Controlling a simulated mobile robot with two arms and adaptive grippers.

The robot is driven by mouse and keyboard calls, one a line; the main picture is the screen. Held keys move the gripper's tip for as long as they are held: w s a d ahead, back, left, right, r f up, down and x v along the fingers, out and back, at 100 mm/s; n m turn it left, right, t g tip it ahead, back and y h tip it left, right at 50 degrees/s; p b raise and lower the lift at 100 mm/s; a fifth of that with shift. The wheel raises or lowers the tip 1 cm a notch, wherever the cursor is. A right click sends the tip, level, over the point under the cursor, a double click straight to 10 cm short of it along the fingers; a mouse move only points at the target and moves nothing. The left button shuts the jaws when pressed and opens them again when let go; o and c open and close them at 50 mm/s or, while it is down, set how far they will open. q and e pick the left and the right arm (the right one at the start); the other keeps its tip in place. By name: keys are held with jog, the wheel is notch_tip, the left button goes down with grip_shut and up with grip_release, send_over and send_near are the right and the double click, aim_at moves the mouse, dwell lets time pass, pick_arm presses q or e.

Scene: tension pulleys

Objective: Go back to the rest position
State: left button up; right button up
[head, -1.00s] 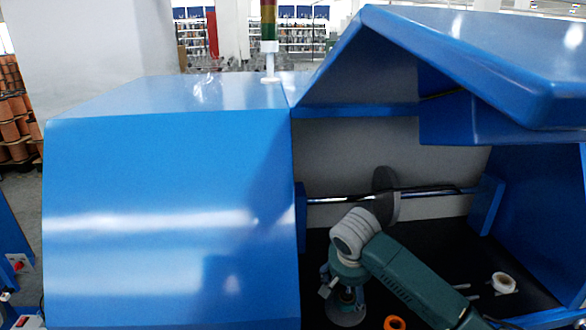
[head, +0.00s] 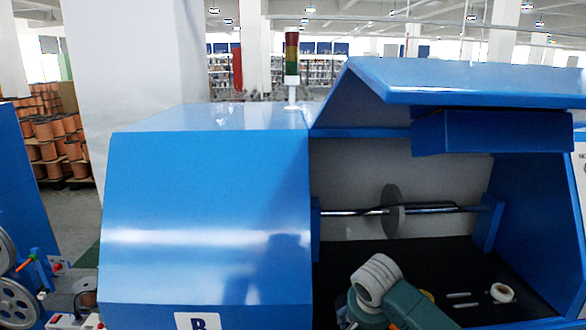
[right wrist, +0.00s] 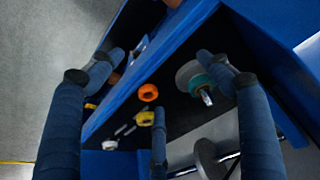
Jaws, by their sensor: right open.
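My right arm (head: 410,305) reaches in from the lower right of the head view, over the black floor of the open blue machine. Its white-ringed wrist hides its fingers in that view. In the right wrist view my right gripper (right wrist: 160,57) is open, its dark blue fingers spread wide with nothing between them. Beyond the fingers lie an orange ring (right wrist: 148,92), a yellow-white ring (right wrist: 145,118) and a grey and teal round part (right wrist: 192,78). The white ring (head: 502,293) also shows in the head view. My left gripper is in neither view.
A raised blue lid (head: 450,85) overhangs the bay. A metal shaft (head: 350,212) with a grey disc (head: 393,211) crosses behind my wrist. Small pale pins (head: 462,300) lie on the bay floor. A closed blue housing (head: 205,220) stands left of the bay.

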jog(key=s+d+f+n+b, duration=0.15)
jog(key=s+f, duration=0.35)
jog(key=f, duration=0.9)
jog(key=s+d+f+g+y+b, duration=0.15)
jog(key=s+f, duration=0.35)
jog(key=f, duration=0.9)
jog(key=s+d+f+n+b, duration=0.15)
jog(key=s+f, duration=0.45)
jog(key=f, duration=0.8)
jog(key=s+f+n+b, duration=0.1)
jog(key=s+f, duration=0.5)
jog(key=s, duration=0.6)
jog(key=s+f+n+g+b, duration=0.1)
jog(key=s+f, duration=0.6)
jog(key=s, duration=0.6)
jog(key=s+d+f+n+b, duration=0.1)
jog(key=s+f, duration=0.5)
jog(key=s, duration=0.7)
jog(key=shift+s+f+g+b, duration=0.25)
jog(key=shift+g+b, duration=0.1)
jog(key=shift+b, duration=0.05)
